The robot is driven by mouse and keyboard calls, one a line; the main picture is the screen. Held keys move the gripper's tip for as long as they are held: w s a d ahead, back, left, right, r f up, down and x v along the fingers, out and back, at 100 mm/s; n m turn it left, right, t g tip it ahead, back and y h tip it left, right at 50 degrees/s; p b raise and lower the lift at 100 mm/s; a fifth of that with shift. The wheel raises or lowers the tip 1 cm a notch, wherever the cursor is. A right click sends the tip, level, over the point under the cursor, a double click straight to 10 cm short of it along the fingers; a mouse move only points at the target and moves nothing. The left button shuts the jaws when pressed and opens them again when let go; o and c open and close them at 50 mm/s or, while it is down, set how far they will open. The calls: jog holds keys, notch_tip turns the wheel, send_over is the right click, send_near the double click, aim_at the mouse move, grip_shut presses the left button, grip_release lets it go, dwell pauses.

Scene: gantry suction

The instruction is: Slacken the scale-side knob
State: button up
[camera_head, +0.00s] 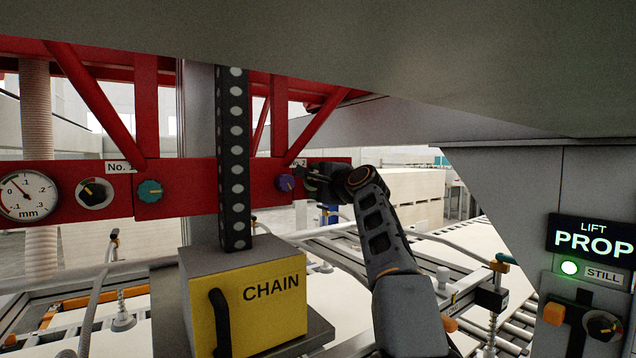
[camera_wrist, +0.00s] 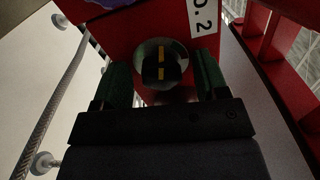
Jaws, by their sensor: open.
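In the wrist view, a round black knob with a yellow pointer line (camera_wrist: 161,62) sits on a pale disc on the red beam, beside a label ending in "2". My gripper (camera_wrist: 163,78) is open, with one finger on each side of this knob and none seen closed on it. In the head view my gripper (camera_head: 308,181) is at the beam's right part and largely hides that knob. A purple knob (camera_head: 286,183) is just left of it. Further left are a teal knob (camera_head: 150,191), another black knob with a yellow pointer (camera_head: 95,193) and a round mm dial (camera_head: 27,196).
The red beam (camera_head: 190,190) runs across behind a black chain (camera_head: 233,150) and a yellow CHAIN box (camera_head: 275,290). A grey post at right carries a LIFT PROP sign (camera_head: 593,240) and a lit green lamp (camera_head: 569,268). A grey overhang (camera_head: 450,70) spans above.

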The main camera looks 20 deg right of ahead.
jog(key=s+d+b, duration=0.2)
jog(key=s+b, duration=0.4)
jog(key=s, duration=0.7)
jog(key=shift+s+d, duration=0.3)
jog(key=shift+d, duration=0.05)
jog(key=shift+c, duration=0.4)
